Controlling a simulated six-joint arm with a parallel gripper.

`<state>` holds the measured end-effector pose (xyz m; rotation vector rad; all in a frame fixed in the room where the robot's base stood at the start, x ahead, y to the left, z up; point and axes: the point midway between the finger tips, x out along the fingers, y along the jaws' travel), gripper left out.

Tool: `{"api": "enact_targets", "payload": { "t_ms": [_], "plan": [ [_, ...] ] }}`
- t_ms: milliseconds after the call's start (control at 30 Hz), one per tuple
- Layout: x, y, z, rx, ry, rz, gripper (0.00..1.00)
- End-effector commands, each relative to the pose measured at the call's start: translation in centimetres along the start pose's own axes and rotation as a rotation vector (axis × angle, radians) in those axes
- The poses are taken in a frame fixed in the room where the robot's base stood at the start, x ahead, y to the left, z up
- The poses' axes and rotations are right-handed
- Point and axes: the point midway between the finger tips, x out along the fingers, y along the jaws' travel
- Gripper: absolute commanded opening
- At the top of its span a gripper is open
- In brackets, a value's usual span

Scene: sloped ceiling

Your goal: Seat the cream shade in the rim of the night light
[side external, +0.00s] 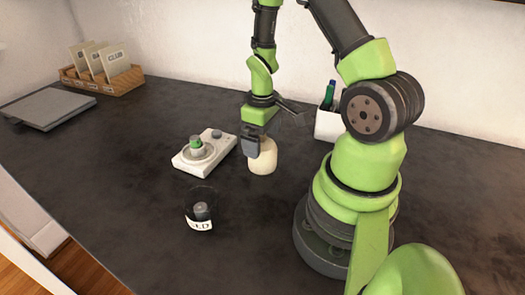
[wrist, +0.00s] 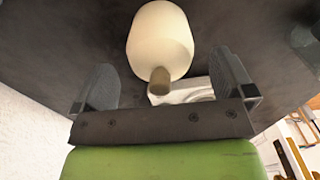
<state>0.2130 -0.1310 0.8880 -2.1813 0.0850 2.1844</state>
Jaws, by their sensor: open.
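The cream shade (side external: 263,160) is a rounded, pale piece standing on the dark worktop, just right of the night light. In the wrist view the shade (wrist: 160,38) shows a brownish stub at its near end. My gripper (side external: 254,148) is open and down at the shade, partly hiding it in the side view. In the wrist view the two fingers lie either side of the stub, with a gap to each. The night light (side external: 187,165) is a white block with a round rim, a green-topped grey piece inside it and a grey knob. Its corner shows in the wrist view (wrist: 200,90).
A dark cup (side external: 188,200) with a white label holds a grey piece in front of the night light. A white pen holder (side external: 327,125) stands behind, near my arm. A wooden card rack (side external: 110,84) and a grey flat panel (side external: 50,108) sit at the left.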

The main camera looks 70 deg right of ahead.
Motion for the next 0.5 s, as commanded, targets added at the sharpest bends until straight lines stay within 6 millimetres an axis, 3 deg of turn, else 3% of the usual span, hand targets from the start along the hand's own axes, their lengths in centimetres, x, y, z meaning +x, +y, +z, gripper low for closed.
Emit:
{"api": "enact_targets", "payload": {
  "t_ms": [133, 367, 500],
  "plan": [
    [1.03, 0.01, 0.04, 0.002, -0.001, 0.0, 1.0],
    [1.06, 0.03, 0.02, 0.002, 0.001, 0.001, 1.0],
    [1.05, 0.03, 0.02, 0.002, 0.001, 0.001, 0.68]
  ]
}}
